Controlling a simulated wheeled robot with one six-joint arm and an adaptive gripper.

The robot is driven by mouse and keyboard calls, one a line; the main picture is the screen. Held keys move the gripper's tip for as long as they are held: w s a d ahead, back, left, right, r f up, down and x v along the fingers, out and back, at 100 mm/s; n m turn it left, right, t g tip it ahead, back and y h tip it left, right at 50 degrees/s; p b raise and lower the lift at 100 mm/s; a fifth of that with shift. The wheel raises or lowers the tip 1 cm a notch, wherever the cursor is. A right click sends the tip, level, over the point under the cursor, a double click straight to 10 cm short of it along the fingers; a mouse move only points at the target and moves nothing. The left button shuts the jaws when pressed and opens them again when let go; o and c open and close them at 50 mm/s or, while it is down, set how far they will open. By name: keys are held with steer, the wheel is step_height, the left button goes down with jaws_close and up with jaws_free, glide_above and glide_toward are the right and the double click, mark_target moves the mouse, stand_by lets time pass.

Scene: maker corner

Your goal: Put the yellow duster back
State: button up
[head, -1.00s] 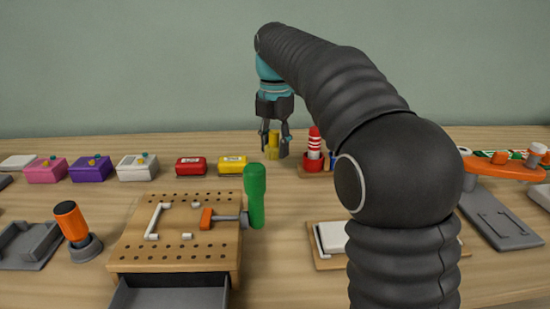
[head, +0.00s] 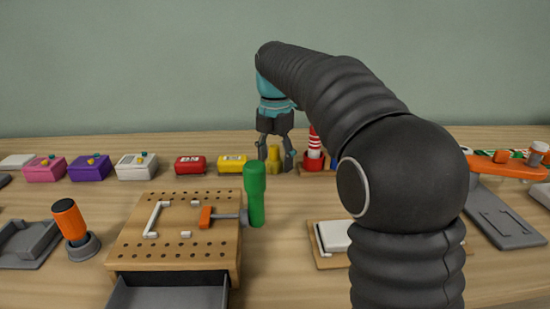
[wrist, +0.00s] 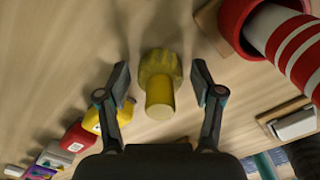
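The yellow duster (wrist: 159,82) has a round handle and a wider, ridged head. In the wrist view it is between my gripper's fingers (wrist: 163,88), with a visible gap on each side. In the head view the duster (head: 273,157) is low at the back of the table, between the fingertips of my gripper (head: 274,160). My gripper is open and points down around it. I cannot tell whether anything lies under the duster's head.
A red cup with a red-and-white striped thing (head: 314,145) stands close on the right. A yellow box (head: 232,164) and a red box (head: 190,165) are on the left. A pegboard block (head: 180,230) with a green-handled tool (head: 255,195) is nearer.

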mark_target(275, 145)
step_height(275, 145, up, 10)
steer(key=shift+r+p, duration=0.2)
steer(key=shift+p, duration=0.75)
steer(key=shift+r, duration=0.95)
